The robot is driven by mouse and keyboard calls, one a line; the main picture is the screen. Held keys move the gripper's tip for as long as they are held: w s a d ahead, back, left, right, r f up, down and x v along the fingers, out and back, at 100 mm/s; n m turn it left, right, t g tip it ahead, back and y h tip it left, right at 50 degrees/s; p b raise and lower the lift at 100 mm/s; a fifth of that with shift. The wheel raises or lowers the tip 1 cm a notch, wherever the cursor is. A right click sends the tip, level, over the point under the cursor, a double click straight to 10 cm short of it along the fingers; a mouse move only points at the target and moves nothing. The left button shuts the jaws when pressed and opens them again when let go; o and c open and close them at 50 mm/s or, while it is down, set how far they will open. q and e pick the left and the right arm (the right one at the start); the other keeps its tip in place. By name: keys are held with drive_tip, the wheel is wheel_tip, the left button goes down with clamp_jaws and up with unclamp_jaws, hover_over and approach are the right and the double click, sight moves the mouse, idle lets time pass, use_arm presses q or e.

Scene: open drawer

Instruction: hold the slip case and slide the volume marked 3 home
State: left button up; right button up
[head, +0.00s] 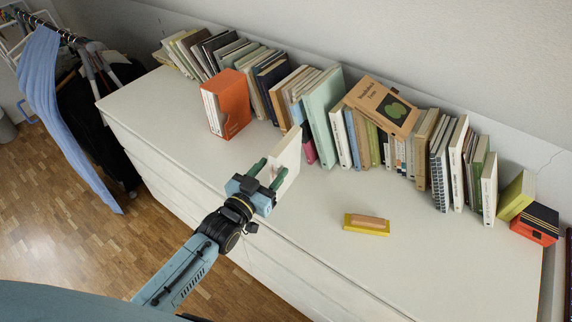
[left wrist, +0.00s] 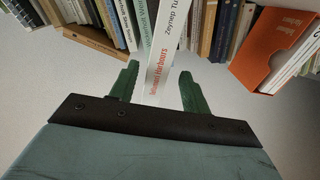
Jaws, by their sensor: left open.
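The orange slip case (head: 236,103) stands on the white dresser top, left of the middle, with pale volumes (head: 211,113) showing at its open side. It also shows at the upper right of the left wrist view (left wrist: 268,48). A white volume (head: 287,152) with orange lettering stands apart from the case, nearer the front edge. Its spine (left wrist: 167,65) is between the fingers of my left gripper (head: 269,171) in the left wrist view. That gripper is open, one finger on each side of the volume. I cannot read the volume's number. My right gripper is out of view.
A long row of books (head: 322,112) lines the wall behind, with a brown book (head: 382,104) lying tilted on top. A yellow tray with a wooden block (head: 367,224) lies to the right. The dresser top (head: 310,220) is clear around the tray.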

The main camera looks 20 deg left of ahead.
sight(283, 157)
use_arm(q)
drive_tip(key=shift+d+r+x, duration=0.1)
drive_tip(key=shift+d+x, duration=0.05)
drive_tip(key=shift+x, duration=1.2)
drive_tip(key=shift+d+r+x, duration=0.1)
drive_tip(key=shift+x, duration=1.25)
drive_tip(key=shift+c, duration=0.2)
drive_tip(key=shift+r, duration=0.1)
clamp_jaws()
